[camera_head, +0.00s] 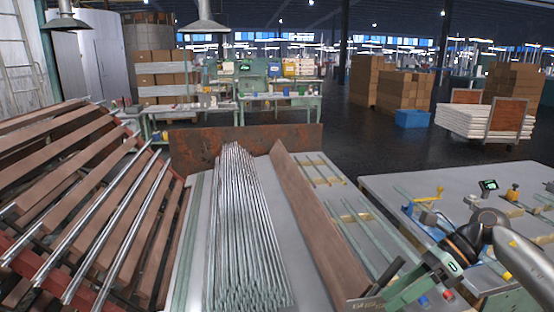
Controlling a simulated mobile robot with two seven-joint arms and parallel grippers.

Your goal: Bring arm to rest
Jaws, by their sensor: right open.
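My right arm (525,262) comes in from the lower right, with a pale link and a dark wrist joint. My right gripper (380,289) has a green body and dark fingers that point to the left. Its fingers are apart and I see nothing between them. It is over the right side of the grey table, near the front end of the brown board. My left arm and left gripper do not show.
A slatted rack (95,150) with several tubes stands at left. A second table (400,188) with small fixtures is at right. Open floor (345,148) lies beyond.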

